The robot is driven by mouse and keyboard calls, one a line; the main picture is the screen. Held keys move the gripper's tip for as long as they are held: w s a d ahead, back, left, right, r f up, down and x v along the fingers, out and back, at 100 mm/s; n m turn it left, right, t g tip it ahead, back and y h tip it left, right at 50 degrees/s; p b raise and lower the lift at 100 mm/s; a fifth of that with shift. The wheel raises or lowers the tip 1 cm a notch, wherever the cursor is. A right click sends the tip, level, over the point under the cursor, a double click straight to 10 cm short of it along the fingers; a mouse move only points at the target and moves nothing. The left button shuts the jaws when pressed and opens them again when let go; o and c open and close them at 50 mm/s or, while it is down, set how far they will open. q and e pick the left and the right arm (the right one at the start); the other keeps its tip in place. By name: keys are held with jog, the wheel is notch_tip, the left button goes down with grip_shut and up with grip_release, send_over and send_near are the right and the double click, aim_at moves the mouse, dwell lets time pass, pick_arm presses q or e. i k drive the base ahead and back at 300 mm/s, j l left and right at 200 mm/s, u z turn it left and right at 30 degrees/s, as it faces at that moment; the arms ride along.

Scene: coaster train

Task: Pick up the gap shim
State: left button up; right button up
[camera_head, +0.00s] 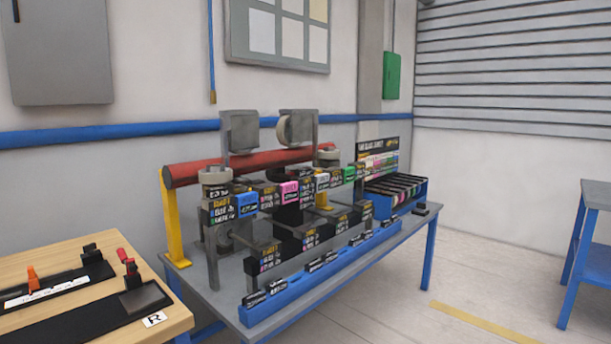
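I cannot pick out the gap shim for certain at this size. A blue rack (421,190) at the right end of the grey table (228,285) holds several thin dark strips (398,190) side by side. Coloured tags (378,165) stand in a row behind them, below a black sign (377,145). A small dark block (427,209) lies on the table's right corner. The train assembly (290,222), with wheels and labelled blocks, stands in the middle of the table along a red tube (240,165). Neither of my grippers is in view.
A long blue tray (285,297) with labels runs along the table's front edge. A yellow post (173,220) holds the tube's left end. A wooden bench (60,255) with black fixtures is at left, another table (597,195) at far right. The floor (480,270) between is clear.

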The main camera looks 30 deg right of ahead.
aim_at(219, 192)
jog(key=l+u, duration=0.1)
jog(key=u, duration=0.25)
jog(key=i+l+u, duration=0.1)
jog(key=u, duration=0.25)
jog(key=l+u, duration=0.15)
jog(key=u, duration=0.15)
jog(key=l+u, duration=0.25)
jog(key=l, duration=0.15)
jog(key=l+u, duration=0.3)
jog(key=l, duration=0.15)
jog(key=l+u, duration=0.1)
jog(key=l, duration=0.5)
jog(key=k+l+u, duration=0.1)
jog(key=l, duration=0.45)
jog(key=k+l+u, duration=0.1)
jog(key=l, duration=0.45)
